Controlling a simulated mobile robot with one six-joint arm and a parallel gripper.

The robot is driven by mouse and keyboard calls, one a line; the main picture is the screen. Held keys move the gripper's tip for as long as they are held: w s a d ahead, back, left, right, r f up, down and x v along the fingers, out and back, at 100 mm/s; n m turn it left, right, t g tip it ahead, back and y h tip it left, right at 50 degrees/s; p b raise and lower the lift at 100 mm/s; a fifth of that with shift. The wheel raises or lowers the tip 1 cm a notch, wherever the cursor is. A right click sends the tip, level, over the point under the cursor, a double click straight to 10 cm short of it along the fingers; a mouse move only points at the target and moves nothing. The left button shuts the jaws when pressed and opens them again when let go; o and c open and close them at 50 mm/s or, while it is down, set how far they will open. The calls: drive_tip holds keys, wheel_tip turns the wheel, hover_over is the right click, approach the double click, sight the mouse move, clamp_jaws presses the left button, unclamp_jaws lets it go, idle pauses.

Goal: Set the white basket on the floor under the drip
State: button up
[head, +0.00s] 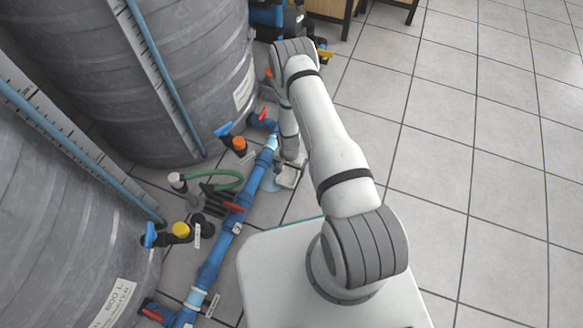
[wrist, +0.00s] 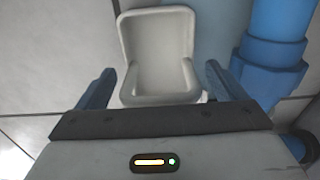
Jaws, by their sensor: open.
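The white basket (wrist: 160,93) is small, empty and open at the top. In the wrist view it lies between and just beyond the two fingers of my gripper (wrist: 160,76). The fingers are apart, with a gap to the basket on both sides. In the head view the basket (head: 288,179) shows beside the blue pipe, under the end of my arm. A pale blue wet patch (head: 268,183) on the floor is next to it, partly hidden by the pipe and basket. I cannot make out a falling drip.
A blue pipe (head: 215,262) with red-handled valves runs along the floor; it is close at the right in the wrist view (wrist: 285,30). Large grey tanks (head: 180,75) stand left of it. The tiled floor (head: 480,130) to the right is clear.

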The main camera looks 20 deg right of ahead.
wheel_tip(320, 180, up, 12)
drive_tip(key=p, duration=0.5)
wheel_tip(320, 180, up, 31)
drive_tip(key=n, duration=0.3)
drive_tip(key=s+r+n+t, duration=0.1)
drive_tip(key=s+r+n, duration=0.3)
drive_tip(key=s+r, duration=1.6)
drive_tip(key=shift+s+d, duration=0.3)
